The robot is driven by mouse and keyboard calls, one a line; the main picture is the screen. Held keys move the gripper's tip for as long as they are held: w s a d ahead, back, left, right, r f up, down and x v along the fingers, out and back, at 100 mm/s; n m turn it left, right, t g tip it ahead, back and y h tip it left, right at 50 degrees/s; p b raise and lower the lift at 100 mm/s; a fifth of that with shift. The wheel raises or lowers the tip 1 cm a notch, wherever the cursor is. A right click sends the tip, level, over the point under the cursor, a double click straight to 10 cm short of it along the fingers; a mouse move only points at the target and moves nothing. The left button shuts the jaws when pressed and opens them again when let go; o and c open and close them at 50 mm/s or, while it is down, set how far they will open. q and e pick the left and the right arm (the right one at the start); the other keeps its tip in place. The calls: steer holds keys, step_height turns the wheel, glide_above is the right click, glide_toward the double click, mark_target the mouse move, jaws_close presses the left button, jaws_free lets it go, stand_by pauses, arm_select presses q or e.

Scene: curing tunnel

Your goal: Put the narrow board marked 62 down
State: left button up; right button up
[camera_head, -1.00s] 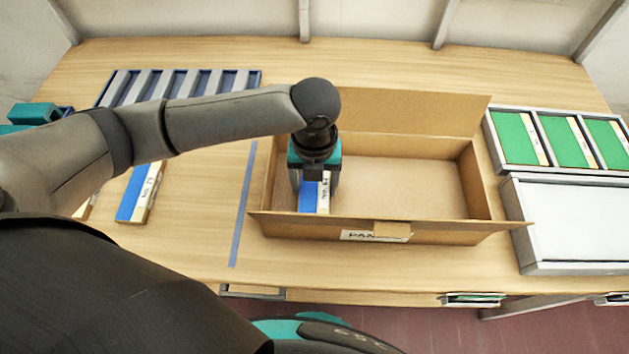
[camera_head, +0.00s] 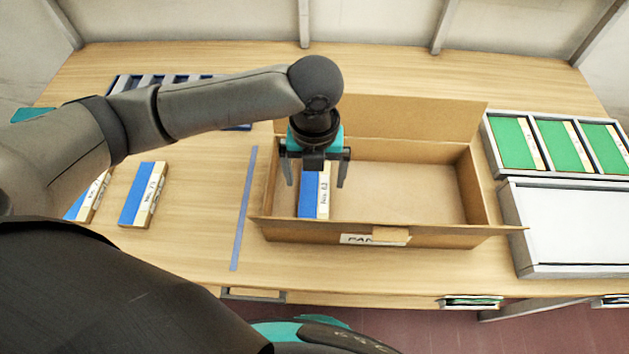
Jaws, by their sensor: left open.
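The narrow board marked 62 (camera_head: 313,194) has a blue face and a pale labelled edge. It stands in the left part of the open cardboard box (camera_head: 420,236), near the box's left wall. My left gripper (camera_head: 315,180) is above the board, fingers spread wide to either side of it and apart from it. The gripper's body hides the board's far end.
Two more blue boards (camera_head: 142,194) lie on the table left of a blue tape line (camera_head: 244,208). A slotted rack (camera_head: 160,88) is behind my arm. Green boards (camera_head: 514,143) sit in a tray at right, beside a white-topped case (camera_head: 582,222). The box's right part is empty.

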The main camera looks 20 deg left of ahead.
mark_target(315, 193)
arm_select(q)
step_height(315, 193, up, 8)
steer(key=p, duration=0.1)
steer(key=shift+f, duration=0.25)
